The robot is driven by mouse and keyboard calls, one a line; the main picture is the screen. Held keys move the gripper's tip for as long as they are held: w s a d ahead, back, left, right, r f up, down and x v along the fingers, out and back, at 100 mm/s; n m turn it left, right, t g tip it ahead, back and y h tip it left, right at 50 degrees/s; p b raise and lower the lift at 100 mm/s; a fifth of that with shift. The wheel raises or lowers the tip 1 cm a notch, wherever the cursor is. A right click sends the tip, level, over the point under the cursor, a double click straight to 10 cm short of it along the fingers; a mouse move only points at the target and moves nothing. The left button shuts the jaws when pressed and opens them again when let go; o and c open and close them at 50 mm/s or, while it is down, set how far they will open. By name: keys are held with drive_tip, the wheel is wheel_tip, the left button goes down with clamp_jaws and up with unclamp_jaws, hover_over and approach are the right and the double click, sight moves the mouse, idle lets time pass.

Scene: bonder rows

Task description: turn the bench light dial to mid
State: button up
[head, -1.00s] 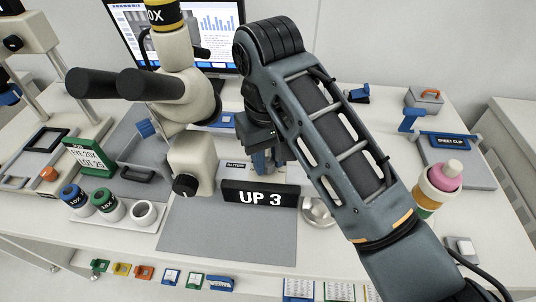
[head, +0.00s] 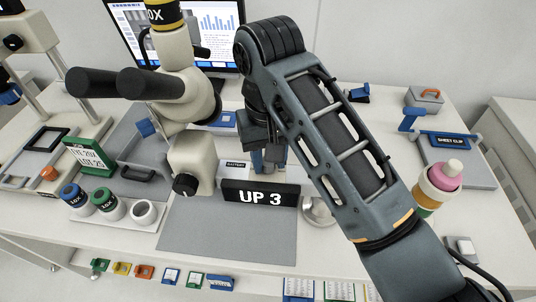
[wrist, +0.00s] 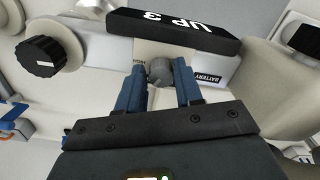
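A small round grey dial (wrist: 160,71) sits on a pale housing behind the black "UP 3" sign, near a "BATTERY" label (wrist: 208,77), in the wrist view. I take it to be the bench light dial; its setting marks are not readable. My gripper (wrist: 159,74) is open, with its two blue fingers on either side of the dial. A narrow gap seems to show at each side; I cannot tell whether either finger touches. In the head view my gripper (head: 269,160) points down behind the sign (head: 260,194), and the dial is hidden there.
A microscope (head: 190,140) with a black side knob (head: 185,185) stands close left of my gripper. A round metal dish (head: 318,210) lies right of the sign. A grey mat (head: 228,238) in front is clear.

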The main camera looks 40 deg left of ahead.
drive_tip(key=o, duration=0.3)
drive_tip(key=shift+r, duration=3.9)
